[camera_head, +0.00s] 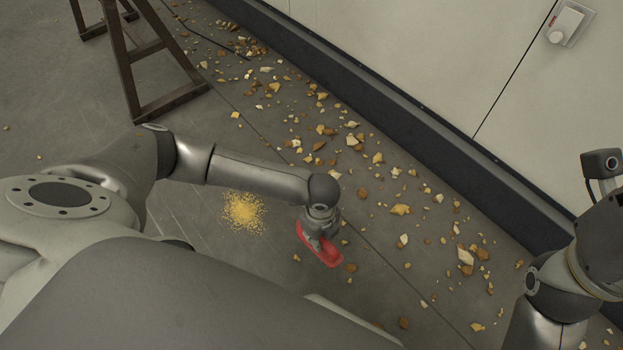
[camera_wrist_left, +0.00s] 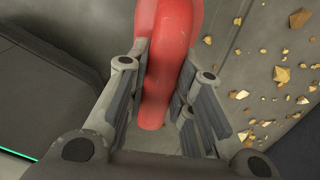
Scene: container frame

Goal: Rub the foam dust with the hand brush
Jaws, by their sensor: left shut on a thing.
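A round patch of fine yellow foam dust (camera_head: 243,211) lies on the grey floor in the head view, to the left of my left gripper. A red hand brush (camera_head: 326,252) is low near the floor, under my left wrist. My left gripper (camera_head: 318,226) is shut on it. In the left wrist view, the red handle (camera_wrist_left: 166,65) runs between the two fingers of the left gripper (camera_wrist_left: 160,110). The brush's bristles are hidden. My right arm shows at the right edge of the head view, but I cannot make out its fingers.
Many yellow and brown foam chunks (camera_head: 400,209) are strewn over the floor along the wall's dark base (camera_head: 400,125). A dark trestle leg frame (camera_head: 135,60) stands at upper left. A white wall panel with a switch box (camera_head: 570,22) is at upper right.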

